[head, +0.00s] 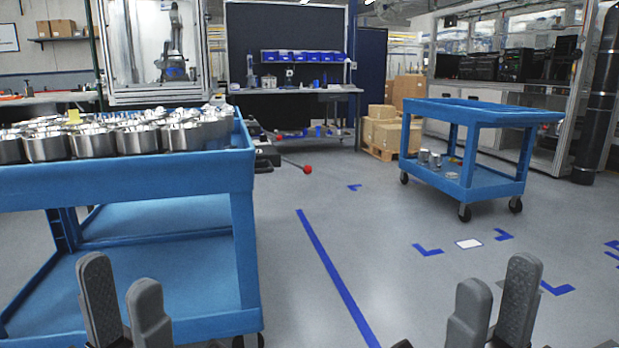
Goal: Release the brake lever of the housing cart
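The blue housing cart (245,178) stands at the left, its top tray full of round metal housings (130,136). A thin rod with a red ball knob (307,169) sticks out to the right from behind the cart, low over the floor. It looks like a lever, but I cannot tell what its other end joins. My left gripper (120,274) is at the bottom left, in front of the cart's lower shelf, open and empty. My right gripper (498,275) is at the bottom right over the floor, open and empty. Neither gripper is near the red knob.
A second blue cart (480,108) with a few metal parts on its lower shelf stands at the right. Cardboard boxes (385,132) on a pallet and a workbench (300,92) are at the back. Blue tape (335,275) marks the clear floor between the carts.

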